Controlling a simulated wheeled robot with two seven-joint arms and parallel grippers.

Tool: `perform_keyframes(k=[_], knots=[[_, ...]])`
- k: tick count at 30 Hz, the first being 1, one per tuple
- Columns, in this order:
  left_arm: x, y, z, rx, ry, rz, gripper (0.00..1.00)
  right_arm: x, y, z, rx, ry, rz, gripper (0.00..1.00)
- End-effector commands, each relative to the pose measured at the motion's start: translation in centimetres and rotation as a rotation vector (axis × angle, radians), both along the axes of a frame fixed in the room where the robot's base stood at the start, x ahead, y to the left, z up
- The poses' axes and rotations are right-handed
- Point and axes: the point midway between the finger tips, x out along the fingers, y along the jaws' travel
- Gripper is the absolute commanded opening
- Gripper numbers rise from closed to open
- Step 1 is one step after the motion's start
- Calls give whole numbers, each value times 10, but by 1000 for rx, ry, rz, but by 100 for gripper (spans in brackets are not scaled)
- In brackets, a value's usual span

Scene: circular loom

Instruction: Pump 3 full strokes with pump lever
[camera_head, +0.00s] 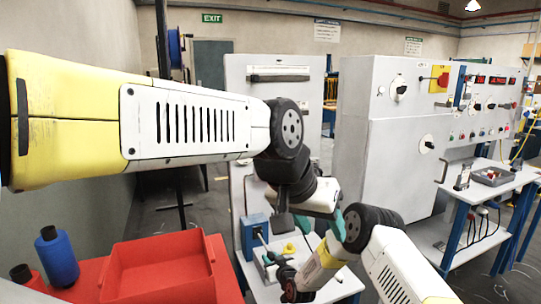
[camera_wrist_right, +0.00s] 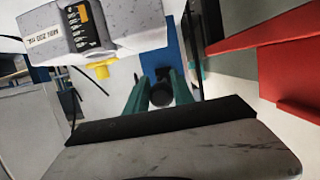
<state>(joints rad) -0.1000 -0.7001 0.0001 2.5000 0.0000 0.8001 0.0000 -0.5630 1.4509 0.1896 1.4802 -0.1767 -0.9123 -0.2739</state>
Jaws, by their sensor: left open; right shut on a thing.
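The pump is a blue box (camera_head: 254,232) on a white bench in the head view, with a thin lever running from it towards my right gripper. My right gripper (camera_head: 270,260) has teal fingers and is shut on the black end of the pump lever (camera_wrist_right: 160,92). In the right wrist view the fingers (camera_wrist_right: 158,98) sit either side of that black end, with a blue part behind it. My left gripper (camera_head: 338,224) is open, to the right of the pump; its teal fingers are mostly hidden behind my arms.
A grey box with a scale label (camera_wrist_right: 100,30) and yellow knob (camera_wrist_right: 101,70) stands close to the lever. A red tray (camera_head: 160,268) and blue spool (camera_head: 56,258) are at left. A large grey control cabinet (camera_head: 385,150) stands behind. My left arm crosses above the bench.

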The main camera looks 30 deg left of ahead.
Motion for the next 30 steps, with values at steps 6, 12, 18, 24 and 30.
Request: perform_keyframes(k=[6, 12, 18, 24, 30], knots=[[0, 0, 0, 0, 0, 0, 54, 10, 4, 46, 12, -16, -8, 0], [0, 0, 0, 0, 0, 0, 54, 12, 6, 63, 12, -15, -8, 0], [0, 0, 0, 0, 0, 0, 54, 18, 14, 85, 16, -19, -7, 0], [0, 0, 0, 0, 0, 0, 54, 19, 16, 90, 19, -21, -7, 0], [0, 0, 0, 0, 0, 0, 54, 19, 17, 89, 20, -20, -5, 44]])
